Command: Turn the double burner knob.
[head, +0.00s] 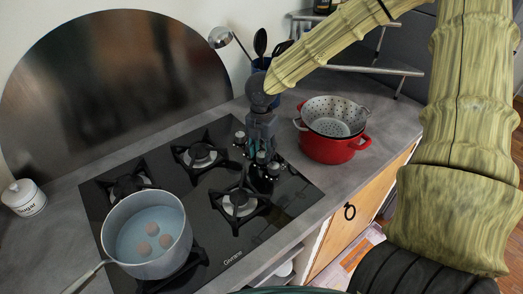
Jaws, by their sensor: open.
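The black glass hob (297,195) lies in the counter, with a column of small silver knobs along its right side. One knob (239,136) shows left of my gripper, and another (273,169) shows just below it. I cannot tell which one is the double burner knob. My gripper (262,160) is open and points down over the knob column, close above it. It hides part of the knobs, and I cannot tell whether the fingers touch one.
A pot (151,262) with several round things in water stands on the front left burner. A red pot (325,150) with a grey colander (335,113) stands right of my gripper. A utensil holder (259,66) stands behind. A sugar jar (24,198) is far left.

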